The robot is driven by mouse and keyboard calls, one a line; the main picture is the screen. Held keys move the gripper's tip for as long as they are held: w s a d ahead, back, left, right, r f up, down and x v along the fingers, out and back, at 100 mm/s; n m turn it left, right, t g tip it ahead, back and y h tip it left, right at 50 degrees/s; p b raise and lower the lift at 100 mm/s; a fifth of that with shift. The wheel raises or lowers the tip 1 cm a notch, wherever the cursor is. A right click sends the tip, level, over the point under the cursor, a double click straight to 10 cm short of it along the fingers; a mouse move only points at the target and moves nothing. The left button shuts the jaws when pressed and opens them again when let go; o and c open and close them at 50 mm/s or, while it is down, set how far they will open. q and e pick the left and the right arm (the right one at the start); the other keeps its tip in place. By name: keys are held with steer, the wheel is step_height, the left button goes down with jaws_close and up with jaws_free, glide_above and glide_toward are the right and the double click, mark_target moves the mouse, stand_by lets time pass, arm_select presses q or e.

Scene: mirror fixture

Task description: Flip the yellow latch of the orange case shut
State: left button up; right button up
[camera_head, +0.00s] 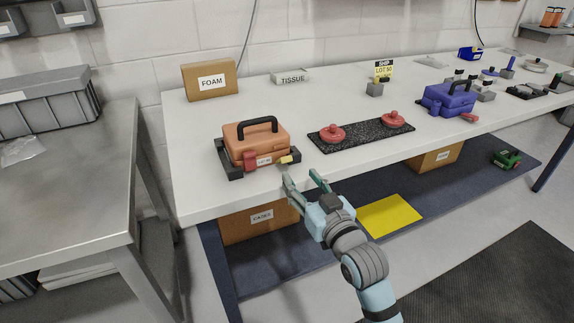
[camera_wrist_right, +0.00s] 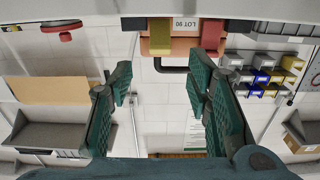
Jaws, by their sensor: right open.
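The orange case (camera_head: 256,136) with a black handle sits closed in a dark cradle (camera_head: 231,172) near the front edge of the white bench. A red latch (camera_head: 250,162) lies against its front at left. The yellow latch (camera_head: 285,160) at right seems to stick outward from the front. In the right wrist view the case appears upside down at the top, with the yellow latch (camera_wrist_right: 160,36) and red latch (camera_wrist_right: 211,35). My right gripper (camera_head: 304,179) is open and empty, in front of the bench edge near the yellow latch, apart from it. Its fingers (camera_wrist_right: 163,78) straddle the latch's line. My left gripper is out of view.
A dark mat (camera_head: 361,135) with two red-knobbed parts lies right of the case. A blue case (camera_head: 447,99) stands farther right. The bench around the case is mostly clear.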

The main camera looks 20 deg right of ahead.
mark_target(286, 157)
steer(key=w, duration=0.2)
steer(key=w+b, duration=0.1)
steer(key=w, duration=0.5)
steer(key=shift+a+f+b, duration=0.1)
steer(key=shift+a+b, duration=0.2)
steer(key=shift+w, duration=0.55)
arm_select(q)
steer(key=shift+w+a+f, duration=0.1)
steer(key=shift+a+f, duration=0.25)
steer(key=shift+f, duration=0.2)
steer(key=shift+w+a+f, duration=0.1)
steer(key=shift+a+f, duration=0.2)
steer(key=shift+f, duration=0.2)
